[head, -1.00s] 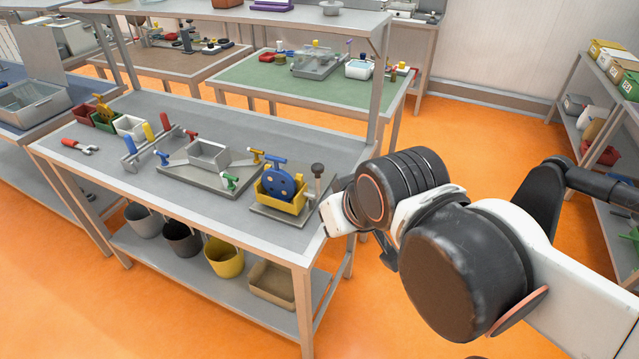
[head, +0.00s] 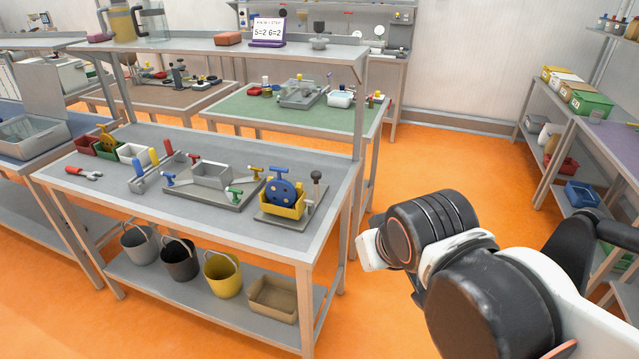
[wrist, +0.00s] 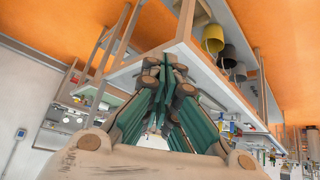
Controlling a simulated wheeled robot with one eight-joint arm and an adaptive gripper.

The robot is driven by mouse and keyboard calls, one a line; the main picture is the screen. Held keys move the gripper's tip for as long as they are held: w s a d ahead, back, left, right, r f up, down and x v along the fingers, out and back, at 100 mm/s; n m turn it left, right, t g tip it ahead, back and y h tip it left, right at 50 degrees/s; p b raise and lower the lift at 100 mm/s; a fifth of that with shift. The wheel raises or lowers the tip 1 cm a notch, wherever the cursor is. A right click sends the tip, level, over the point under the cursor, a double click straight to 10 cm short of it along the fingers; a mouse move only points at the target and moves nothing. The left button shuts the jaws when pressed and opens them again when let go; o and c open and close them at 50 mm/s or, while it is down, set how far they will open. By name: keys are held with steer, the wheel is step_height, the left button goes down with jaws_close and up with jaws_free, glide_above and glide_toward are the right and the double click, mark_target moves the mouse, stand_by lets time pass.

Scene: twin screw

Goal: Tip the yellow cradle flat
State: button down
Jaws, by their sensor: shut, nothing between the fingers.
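The yellow cradle (head: 282,207) stands on a grey base plate (head: 268,221) near the right end of the workbench. A blue disc with dark holes (head: 284,193) sits in it, with blue handles on top. A lever with a dark round knob (head: 316,176) stands upright at its right. The cradle's exact tilt is too small to tell. My gripper shows in the wrist view (wrist: 170,62) with its fingers together and nothing between them. In the head view my arm is right of the bench, apart from the cradle, and hides the fingers.
A grey square tray (head: 212,174) with coloured clamps stands left of the cradle. A red wrench (head: 84,173) and small bins lie farther left. A shelf (head: 220,45) runs above the bench's back edge. Several buckets stand below. Orange floor is free right of the bench.

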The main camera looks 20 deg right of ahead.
steer(key=w+d+t+h, duration=0.3)
steer(key=w+h, duration=0.4)
steer(key=w, duration=1.3)
steer(key=a+f+m+t+b, duration=0.2)
steer(key=a+m+t, duration=0.2)
steer(key=a, duration=0.6)
steer(key=shift+s+a+m, duration=0.15)
steer(key=shift+a+m, duration=0.2)
steer(key=shift+m, duration=0.45)
steer(key=shift+d, duration=0.1)
steer(key=b+x, duration=0.3)
steer(key=x, duration=1.1)
steer(key=shift+a+b, duration=0.25)
steer(key=shift+b, duration=0.05)
